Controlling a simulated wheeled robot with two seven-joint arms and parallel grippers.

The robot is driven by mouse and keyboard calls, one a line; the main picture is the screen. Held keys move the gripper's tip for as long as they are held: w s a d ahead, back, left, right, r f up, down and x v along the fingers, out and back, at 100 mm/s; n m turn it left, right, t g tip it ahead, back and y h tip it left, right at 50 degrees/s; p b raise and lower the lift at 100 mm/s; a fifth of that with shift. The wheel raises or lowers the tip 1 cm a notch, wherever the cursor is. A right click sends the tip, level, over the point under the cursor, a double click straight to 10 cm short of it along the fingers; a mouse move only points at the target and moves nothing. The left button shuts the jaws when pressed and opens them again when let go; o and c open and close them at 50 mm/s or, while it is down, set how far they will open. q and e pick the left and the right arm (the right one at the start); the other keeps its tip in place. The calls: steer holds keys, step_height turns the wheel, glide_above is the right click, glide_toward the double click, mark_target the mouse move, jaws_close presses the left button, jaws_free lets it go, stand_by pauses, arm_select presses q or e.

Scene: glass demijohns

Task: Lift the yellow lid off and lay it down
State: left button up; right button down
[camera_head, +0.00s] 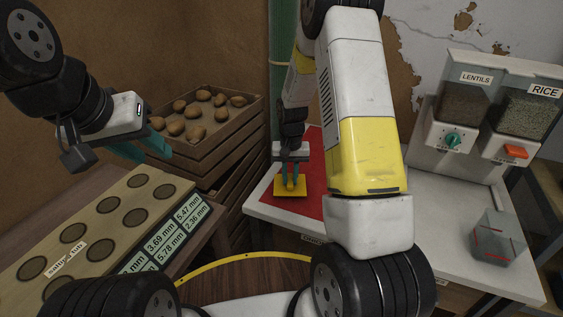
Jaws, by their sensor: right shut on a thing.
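The yellow lid (279,191) is a flat square plate with a small yellow knob. It appears over the red mat (312,208) on the white table; whether it touches the mat or hovers just above it I cannot tell. My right gripper (291,183) points down with its teal fingers shut on the lid's knob. My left gripper (148,152) is at the upper left, above the far end of the wooden board, with its teal fingers apart and nothing between them. A clear glass container (497,239) with red lines stands on the right of the white table.
Lentil (465,100) and rice (525,113) dispensers stand at the back right. A crate (239,132) of potatoes is stacked at back left. A board (112,205) with round holes and a size chart (166,241) lie at left. White table between mat and container is partly hidden by my arm.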

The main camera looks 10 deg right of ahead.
steer(key=shift+f, duration=0.55)
steer(key=c, duration=1.2)
jaws_free()
steer(key=shift+c, duration=0.2)
steer(key=s+r+t+y, duration=0.1)
steer(key=s+r, duration=0.2)
steer(key=r, duration=0.8)
steer(key=s+r+t, duration=0.1)
steer(key=s+r, duration=0.2)
steer(key=r, duration=0.8)
steer(key=s+a+r+n+t, duration=0.1)
steer(key=s+r+t, duration=0.1)
steer(key=s+r, duration=0.3)
steer(key=s+a+r+n+t+y, duration=0.1)
steer(key=s+r, duration=0.4)
steer(key=s, duration=0.8)
steer(key=shift+s+r+n+t, duration=0.15)
steer(key=shift+r+n+t, duration=0.05)
steer(key=shift+n+t, duration=0.35)
